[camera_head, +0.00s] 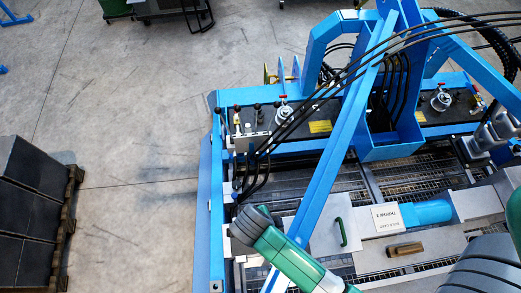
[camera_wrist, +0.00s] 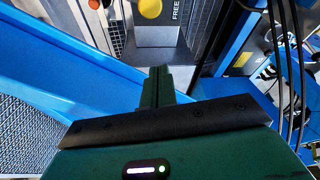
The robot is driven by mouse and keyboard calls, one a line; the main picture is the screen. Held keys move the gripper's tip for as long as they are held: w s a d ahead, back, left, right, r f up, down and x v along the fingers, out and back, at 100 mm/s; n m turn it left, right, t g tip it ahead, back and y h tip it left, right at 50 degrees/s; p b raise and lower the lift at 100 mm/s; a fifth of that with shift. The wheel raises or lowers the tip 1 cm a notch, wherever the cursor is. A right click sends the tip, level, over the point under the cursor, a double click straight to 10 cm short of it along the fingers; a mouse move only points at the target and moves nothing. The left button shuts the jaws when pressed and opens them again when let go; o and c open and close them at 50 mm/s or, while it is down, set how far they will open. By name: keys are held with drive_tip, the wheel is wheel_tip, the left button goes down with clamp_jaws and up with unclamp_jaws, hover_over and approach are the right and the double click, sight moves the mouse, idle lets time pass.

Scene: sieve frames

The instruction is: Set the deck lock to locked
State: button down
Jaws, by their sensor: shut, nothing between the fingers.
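My gripper (camera_wrist: 158,84) is shut and empty in the wrist view, its dark green fingers pointing up the picture. Beyond the fingertips is a grey panel (camera_wrist: 152,36) with a round yellow part (camera_wrist: 150,8) and the word FREE printed sideways to its right. This may be the deck lock; its upper part is cut off by the picture edge, so its setting cannot be told. The fingertips appear below the yellow part, apart from it in the picture. In the head view my green and grey arm reaches in from the bottom; the fingers cannot be made out there.
A blue beam (camera_wrist: 70,55) crosses the wrist view at left, and black hoses (camera_wrist: 285,60) hang at right. In the head view, the blue machine frame (camera_head: 345,130) and hoses rise around the deck. Dark boxes (camera_head: 28,170) stand on a pallet at left; the floor between is clear.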

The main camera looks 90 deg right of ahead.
drive_tip(key=a+x, duration=0.1)
drive_tip(key=x, duration=0.8)
drive_tip(key=w, duration=0.4)
drive_tip(key=shift+a+p, duration=0.15)
drive_tip(key=shift+p, duration=0.15)
drive_tip(key=shift+r, duration=0.1)
